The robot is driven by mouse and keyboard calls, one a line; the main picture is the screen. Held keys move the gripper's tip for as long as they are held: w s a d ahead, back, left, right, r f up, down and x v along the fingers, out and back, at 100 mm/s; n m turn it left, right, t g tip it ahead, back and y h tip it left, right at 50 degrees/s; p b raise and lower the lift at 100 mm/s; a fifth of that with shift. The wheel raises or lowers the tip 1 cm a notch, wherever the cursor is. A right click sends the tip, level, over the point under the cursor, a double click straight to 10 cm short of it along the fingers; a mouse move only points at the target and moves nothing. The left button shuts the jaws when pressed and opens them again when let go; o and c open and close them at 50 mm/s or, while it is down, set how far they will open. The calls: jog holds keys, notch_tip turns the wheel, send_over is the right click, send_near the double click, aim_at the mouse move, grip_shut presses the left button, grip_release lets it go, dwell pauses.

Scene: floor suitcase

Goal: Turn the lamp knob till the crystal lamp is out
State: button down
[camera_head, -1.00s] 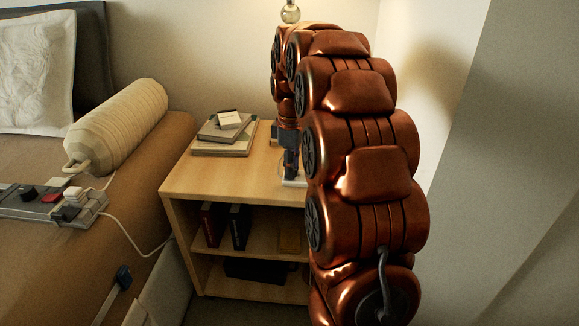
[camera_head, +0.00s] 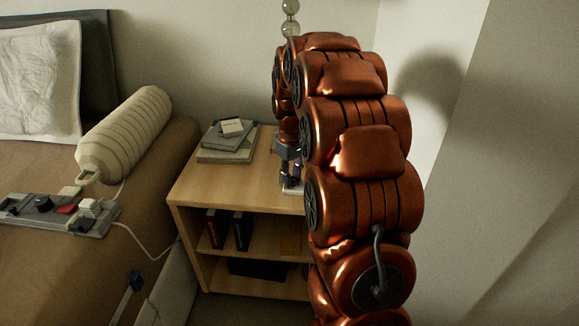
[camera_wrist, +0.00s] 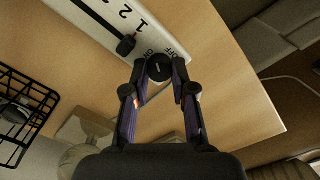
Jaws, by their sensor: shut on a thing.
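The lamp knob (camera_wrist: 159,67) is black and round, on a white panel (camera_wrist: 92,38) marked ON, OFF, 1 and 2. It shows in the wrist view between the fingertips of my gripper (camera_wrist: 160,76), which is shut on it. In the head view my gripper (camera_head: 291,172) is down at the nightstand top, partly hidden by my arm. The crystal lamp (camera_head: 290,7) shows only as glass balls at the top edge; they look grey-green and unlit. The rest of the lamp is hidden behind my arm or out of frame.
A black slider (camera_wrist: 126,46) sits beside the knob. A black wire basket (camera_wrist: 22,112) is at the left of the wrist view. Stacked books (camera_head: 228,142) lie on the nightstand (camera_head: 225,183). The bed holds a bolster (camera_head: 125,132) and a control strip (camera_head: 60,213).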

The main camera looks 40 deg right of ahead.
jog(key=m+p, duration=0.5)
jog(key=m, duration=0.1)
jog(key=shift+s+r+m, duration=0.1)
jog(key=shift+r+m, duration=0.05)
jog(key=shift+m, duration=0.15)
jog(key=m+p, duration=0.3)
jog(key=m, duration=0.1)
jog(key=shift+m, duration=0.4)
jog(key=c, duration=0.9)
grip_release()
jog(key=shift+c, duration=0.2)
